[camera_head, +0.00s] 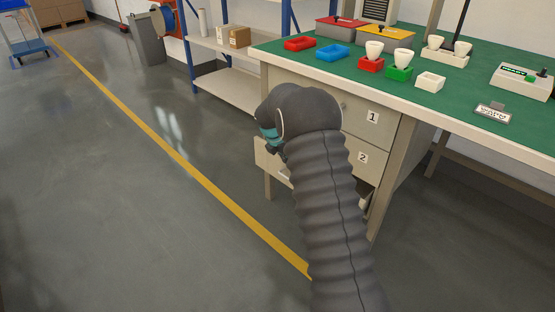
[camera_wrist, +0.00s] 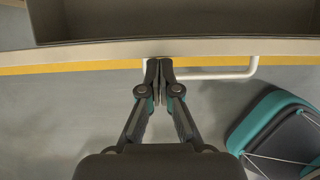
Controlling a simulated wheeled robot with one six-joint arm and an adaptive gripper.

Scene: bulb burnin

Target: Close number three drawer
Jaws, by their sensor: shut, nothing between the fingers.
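An open drawer (camera_head: 263,160) juts out low from the bench cabinet, below the drawers marked 1 (camera_head: 373,117) and 2 (camera_head: 363,157). My arm covers much of it, and I see no number on it. In the wrist view its beige front rim (camera_wrist: 95,50) runs across the top, with a dark interior behind. Its pale bar handle (camera_wrist: 225,74) shows just outside the front. My gripper (camera_wrist: 158,66) is shut and empty, its fingertips at the drawer front, over the handle's left part. I cannot tell whether they touch. In the head view the fingers are mostly hidden.
The green bench top (camera_head: 455,95) above carries red and blue trays, bulbs in holders and a small meter. A blue-framed shelf (camera_head: 225,85) stands behind. Open grey floor with a yellow line (camera_head: 180,160) lies to the left.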

